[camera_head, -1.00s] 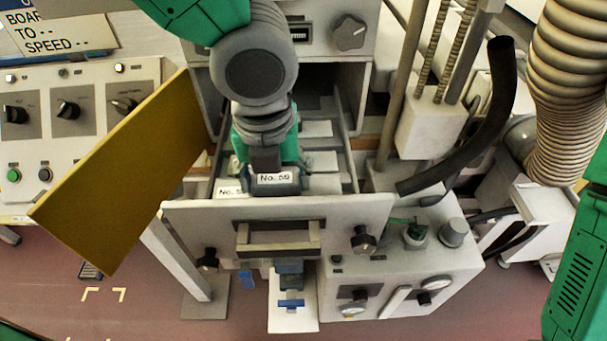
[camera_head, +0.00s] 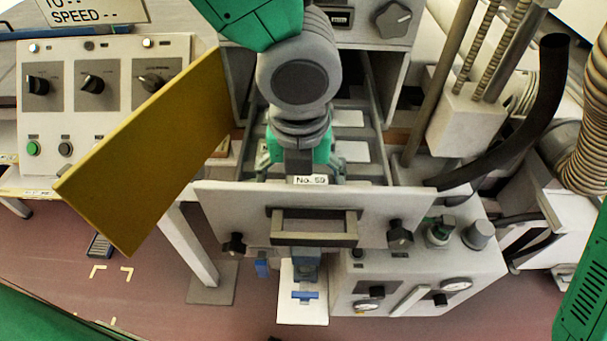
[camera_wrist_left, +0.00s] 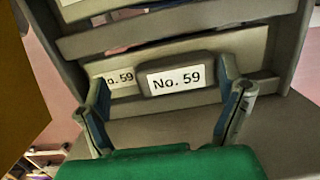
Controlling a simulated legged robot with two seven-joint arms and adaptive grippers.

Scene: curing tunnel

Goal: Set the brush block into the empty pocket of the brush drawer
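The brush block (camera_head: 310,180), dark with a white "No. 59" label, is low behind the front panel of the pulled-out brush drawer (camera_head: 228,206). In the left wrist view the block (camera_wrist_left: 181,78) is beside a matching "No. 59" label (camera_wrist_left: 116,78) on the drawer. My left gripper (camera_head: 301,168) reaches down into the drawer from above. In the wrist view its fingers (camera_wrist_left: 165,80) stand wide on both sides of the block, with a clear gap at the left one. The block's underside and the pocket floor are hidden. My right gripper is out of view.
A yellow panel (camera_head: 150,150) stands out at the drawer's left, near a knob console (camera_head: 105,80). A black hose (camera_head: 520,120) is at the right. Below the drawer are a gauge box (camera_head: 420,275) and a white plate with a blue part (camera_head: 303,310).

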